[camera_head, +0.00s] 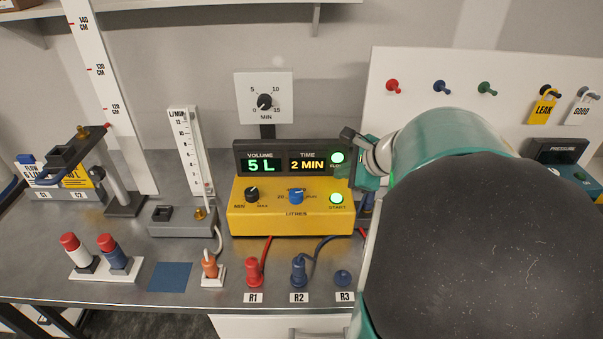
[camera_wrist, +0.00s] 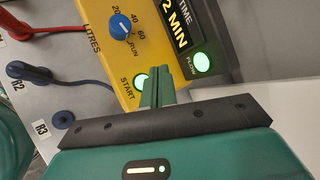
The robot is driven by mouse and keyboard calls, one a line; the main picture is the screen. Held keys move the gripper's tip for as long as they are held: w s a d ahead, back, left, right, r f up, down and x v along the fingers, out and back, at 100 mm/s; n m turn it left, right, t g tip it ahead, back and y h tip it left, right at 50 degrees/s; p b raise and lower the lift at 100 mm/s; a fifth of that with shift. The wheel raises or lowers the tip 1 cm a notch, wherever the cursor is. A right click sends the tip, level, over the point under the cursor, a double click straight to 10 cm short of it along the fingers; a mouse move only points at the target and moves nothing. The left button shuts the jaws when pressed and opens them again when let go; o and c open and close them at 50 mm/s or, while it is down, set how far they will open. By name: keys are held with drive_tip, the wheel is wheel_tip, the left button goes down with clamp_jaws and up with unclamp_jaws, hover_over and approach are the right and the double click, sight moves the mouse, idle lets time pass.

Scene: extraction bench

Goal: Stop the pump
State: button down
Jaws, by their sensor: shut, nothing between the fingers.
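The pump is a yellow box (camera_head: 275,222) with a dark display panel on top, reading VOLUME 5 L and TIME 2 MIN. The FLOW lamp (camera_head: 337,157) glows green; it also shows in the wrist view (camera_wrist: 202,62). The START button (camera_head: 336,198) is lit green, and it is partly behind my fingers in the wrist view (camera_wrist: 140,82). A blue knob (camera_head: 296,195), marked with numbers and RUN, sits left of START; it also shows in the wrist view (camera_wrist: 121,31). My gripper (camera_wrist: 157,76) is shut and empty, its fingertips close beside START. Contact cannot be told.
A black MIN/MAX knob (camera_head: 252,194) is on the pump's left. A red plug (camera_head: 253,272) at R1 and a blue plug (camera_head: 299,270) at R2 stand in front with cables. A flow tube (camera_head: 190,150) stands left. A pegboard (camera_head: 462,105) with padlocks is behind right.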

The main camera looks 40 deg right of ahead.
sight(341, 199)
drive_tip(key=shift+f, duration=2.2)
drive_tip(key=shift+f, duration=0.1)
drive_tip(key=shift+f, duration=0.3)
drive_tip(key=shift+f, duration=0.4)
idle(0.8)
drive_tip(key=shift+r, duration=0.85)
drive_tip(key=shift+r, duration=0.1)
drive_tip(key=shift+r, duration=2.4)
